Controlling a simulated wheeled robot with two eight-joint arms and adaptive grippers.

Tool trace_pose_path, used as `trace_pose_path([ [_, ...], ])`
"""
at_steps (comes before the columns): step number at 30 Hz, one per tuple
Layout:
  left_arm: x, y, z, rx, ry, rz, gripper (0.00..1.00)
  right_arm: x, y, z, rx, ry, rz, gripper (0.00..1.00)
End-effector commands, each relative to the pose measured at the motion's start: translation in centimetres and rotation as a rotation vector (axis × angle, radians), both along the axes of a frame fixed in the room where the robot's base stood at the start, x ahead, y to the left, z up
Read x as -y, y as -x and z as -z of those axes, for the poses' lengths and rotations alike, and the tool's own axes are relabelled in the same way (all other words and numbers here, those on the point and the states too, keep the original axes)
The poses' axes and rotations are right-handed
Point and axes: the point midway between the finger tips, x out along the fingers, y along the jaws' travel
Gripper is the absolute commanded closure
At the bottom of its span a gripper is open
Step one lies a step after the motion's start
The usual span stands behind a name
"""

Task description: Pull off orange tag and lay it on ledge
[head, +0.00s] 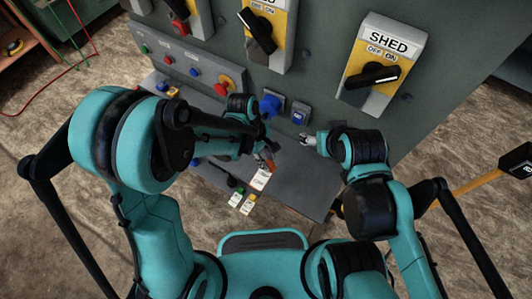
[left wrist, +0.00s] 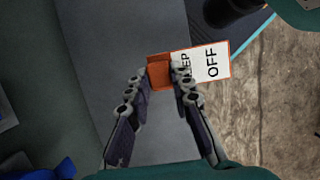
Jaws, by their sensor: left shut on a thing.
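The orange tag (head: 262,179) has a white face; in the left wrist view its orange end (left wrist: 159,72) is between my fingertips and its white printed face (left wrist: 211,64), reading "OFF", extends right. My left gripper (head: 266,157) is shut on the tag, over the grey ledge (head: 304,183). The ledge also shows in the left wrist view (left wrist: 110,40). In the left wrist view the left gripper (left wrist: 157,80) has a finger on each side of the orange end. I cannot tell whether the tag touches the ledge. My right gripper (head: 306,139) is near the panel face; its finger opening is unclear.
White-labelled items (head: 241,201) are at the ledge's front. The ledge's right part is clear.

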Motion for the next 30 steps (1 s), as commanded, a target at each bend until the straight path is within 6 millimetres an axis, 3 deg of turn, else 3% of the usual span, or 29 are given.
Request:
trace_pose_path([
  [16, 0.0, -0.1, 6.3, 0.002, 0.002, -0.001, 1.00, 0.0, 0.0, 4.7, 0.000, 0.000, 0.000, 0.31],
  [30, 0.0, -0.1, 7.1, 0.002, 0.002, -0.001, 1.00, 0.0, 0.0, 5.1, 0.000, 0.000, 0.000, 0.31],
])
